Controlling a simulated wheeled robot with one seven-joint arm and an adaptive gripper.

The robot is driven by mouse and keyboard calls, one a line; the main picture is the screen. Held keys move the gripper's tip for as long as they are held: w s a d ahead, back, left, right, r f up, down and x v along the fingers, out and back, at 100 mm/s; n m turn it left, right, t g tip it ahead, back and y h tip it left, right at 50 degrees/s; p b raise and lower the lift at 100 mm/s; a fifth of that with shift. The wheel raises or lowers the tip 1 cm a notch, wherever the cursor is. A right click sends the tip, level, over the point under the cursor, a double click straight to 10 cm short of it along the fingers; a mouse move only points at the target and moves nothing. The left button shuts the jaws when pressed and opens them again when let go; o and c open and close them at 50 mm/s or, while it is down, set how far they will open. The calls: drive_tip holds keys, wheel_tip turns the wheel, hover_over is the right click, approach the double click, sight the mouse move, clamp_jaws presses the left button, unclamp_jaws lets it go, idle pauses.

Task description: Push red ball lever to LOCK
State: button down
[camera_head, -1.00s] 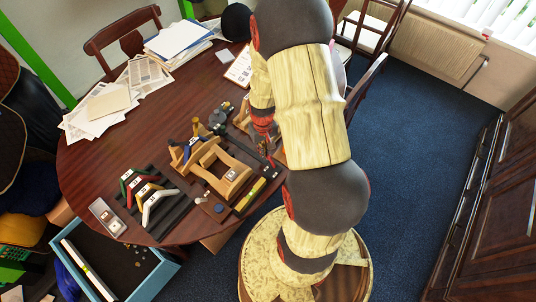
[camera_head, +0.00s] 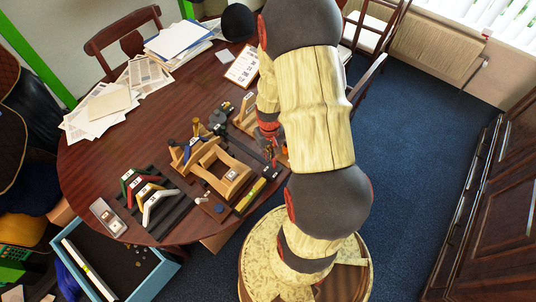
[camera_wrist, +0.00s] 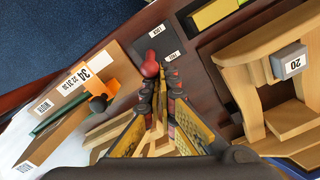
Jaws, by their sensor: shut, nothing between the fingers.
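In the wrist view a red ball lever (camera_wrist: 150,64) stands at the lower edge of a dark plate (camera_wrist: 150,42). The plate has two small white labels, one reading LOCK (camera_wrist: 155,31) and one that seems to read FREE (camera_wrist: 174,55). My gripper (camera_wrist: 162,78) is shut and empty, with its fingertips close beside the red ball, the left one just below it. I cannot tell if they touch. In the head view my gripper (camera_head: 272,152) is low over the right edge of the table, partly hidden by my arm. The lever is too small to make out there.
A wooden saddle frame (camera_head: 229,183) stands left of my gripper; its block marked 20 (camera_wrist: 292,63) shows in the wrist view. A wooden box marked 34 (camera_wrist: 62,97) with an orange-and-black piece (camera_wrist: 99,90) lies on the other side. Colored angled pieces (camera_head: 150,195) sit further left.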

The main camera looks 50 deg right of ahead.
drive_tip(key=shift+s, duration=0.75)
drive_tip(key=shift+w, duration=0.25)
drive_tip(key=shift+w, duration=0.4)
wheel_tip(320, 180, up, 7)
drive_tip(key=p, duration=0.5)
drive_tip(key=shift+p, duration=0.3)
idle(0.3)
